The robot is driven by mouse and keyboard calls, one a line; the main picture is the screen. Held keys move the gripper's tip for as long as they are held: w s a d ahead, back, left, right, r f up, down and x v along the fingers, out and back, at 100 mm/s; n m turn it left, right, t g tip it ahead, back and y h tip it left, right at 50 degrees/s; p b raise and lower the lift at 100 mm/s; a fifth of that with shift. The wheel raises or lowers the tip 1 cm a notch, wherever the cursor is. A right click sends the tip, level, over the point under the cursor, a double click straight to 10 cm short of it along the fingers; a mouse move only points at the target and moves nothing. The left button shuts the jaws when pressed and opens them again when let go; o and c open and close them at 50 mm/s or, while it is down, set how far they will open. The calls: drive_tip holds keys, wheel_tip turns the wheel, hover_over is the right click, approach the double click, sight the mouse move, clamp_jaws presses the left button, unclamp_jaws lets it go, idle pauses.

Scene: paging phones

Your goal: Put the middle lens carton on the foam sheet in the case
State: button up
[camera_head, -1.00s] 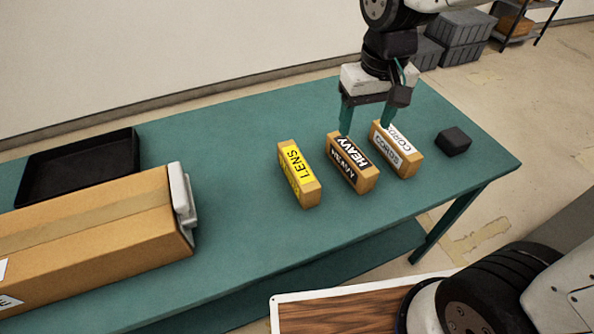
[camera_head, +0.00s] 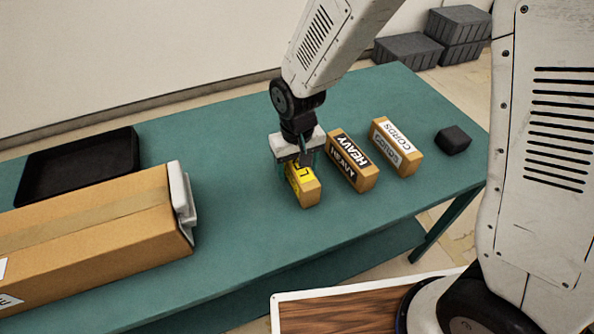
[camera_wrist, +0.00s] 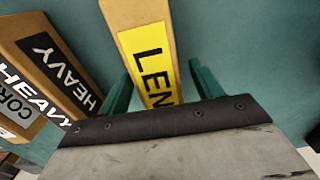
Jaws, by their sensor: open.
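A tan carton with a yellow LENS label (camera_head: 308,190) lies on the teal table, leftmost of a row of three. My gripper (camera_head: 297,168) is above its far part, pointing down and partly hiding it. In the wrist view the LENS carton (camera_wrist: 149,50) lies between my gripper's (camera_wrist: 162,82) two teal fingers, which are apart with a gap on each side. The middle carton of the row has a black HEAVY label (camera_head: 352,163). No foam sheet is recognisable, and I cannot tell which thing is the case.
A CORDS carton (camera_head: 398,148) and a small black block (camera_head: 453,140) lie to the right. A long tan box (camera_head: 90,215) with a white piece at its end (camera_head: 181,195) stands left. A black tray (camera_head: 75,170) is behind it. Table between box and LENS carton is clear.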

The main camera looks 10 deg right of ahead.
wheel_tip(320, 180, down, 2)
drive_tip(key=shift+f, duration=0.1)
drive_tip(key=c, duration=1.2)
